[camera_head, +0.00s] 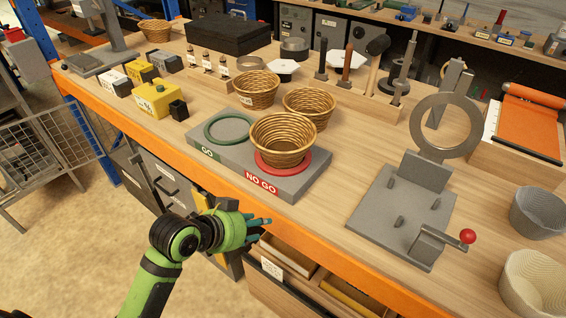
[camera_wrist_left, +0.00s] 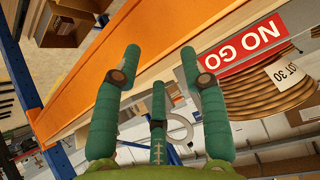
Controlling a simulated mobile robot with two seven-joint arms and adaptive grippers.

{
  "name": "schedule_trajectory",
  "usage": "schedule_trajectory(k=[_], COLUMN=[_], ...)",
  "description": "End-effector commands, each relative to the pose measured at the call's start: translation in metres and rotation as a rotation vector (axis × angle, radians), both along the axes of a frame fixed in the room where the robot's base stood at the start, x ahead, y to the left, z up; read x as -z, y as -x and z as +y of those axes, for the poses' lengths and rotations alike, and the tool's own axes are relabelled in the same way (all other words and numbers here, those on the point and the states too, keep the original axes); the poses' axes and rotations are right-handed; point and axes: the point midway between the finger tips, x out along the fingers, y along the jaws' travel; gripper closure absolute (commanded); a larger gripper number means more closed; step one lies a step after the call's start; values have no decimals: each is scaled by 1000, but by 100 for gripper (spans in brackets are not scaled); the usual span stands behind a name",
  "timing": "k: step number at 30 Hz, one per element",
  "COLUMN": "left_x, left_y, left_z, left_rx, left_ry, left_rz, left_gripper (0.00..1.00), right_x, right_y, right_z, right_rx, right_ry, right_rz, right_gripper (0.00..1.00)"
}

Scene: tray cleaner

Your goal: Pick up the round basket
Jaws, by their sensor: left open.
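Several round wicker baskets stand on the workbench in the head view. One basket (camera_head: 283,141) sits on the red ring (camera_head: 264,166) of the NO GO side of a grey gauge block (camera_head: 292,187). Two more, a tagged basket (camera_head: 256,90) and another basket (camera_head: 309,104), stand just behind it. My left gripper (camera_head: 262,228) is open and empty in front of the bench edge, below and apart from the block. In the left wrist view its spread green fingers (camera_wrist_left: 160,75) hold nothing; a wicker basket (camera_wrist_left: 262,98) with a paper tag shows at the right, partly cut off.
A green ring (camera_head: 229,125) marks the GO side. A grey fixture with a large ring (camera_head: 445,125) and a red-knobbed lever stands right. Grey (camera_head: 538,212) and cream (camera_head: 533,285) baskets are at far right. The orange bench edge (camera_head: 340,262) and an open drawer (camera_head: 285,268) are near my gripper.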

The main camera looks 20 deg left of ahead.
Motion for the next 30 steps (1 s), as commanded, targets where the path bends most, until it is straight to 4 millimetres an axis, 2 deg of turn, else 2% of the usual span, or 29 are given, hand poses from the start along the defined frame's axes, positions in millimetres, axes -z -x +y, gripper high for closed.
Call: schedule_trajectory(k=[1,3,6,10,14,21,26,30], left_x=[-29,-65,-106,-134,-135,-119,-114,-114], left_y=[-20,-40,-59,-70,-84,-116,-125,-134], left_z=[2,2,4,4,-4,-24,-29,-38], left_rx=[44,104,167,204,210,208,208,207], left_ry=[0,2,6,8,14,14,10,15], left_rz=[-89,-197,-322,-405,-416,-413,-414,-413], left_gripper=[57,57,57,57,57,57,57,57], right_x=[0,0,0,-2,-10,-24,-27,-38], right_y=[0,0,0,0,0,0,0,0], right_z=[-1,-2,-3,-3,-3,-3,-3,-2], right_rx=[1,2,2,2,2,2,1,0], right_ry=[2,3,4,4,4,4,3,3], right_rz=[1,0,0,0,0,0,0,0], right_gripper=[60,60,60,60,60,60,60,60])
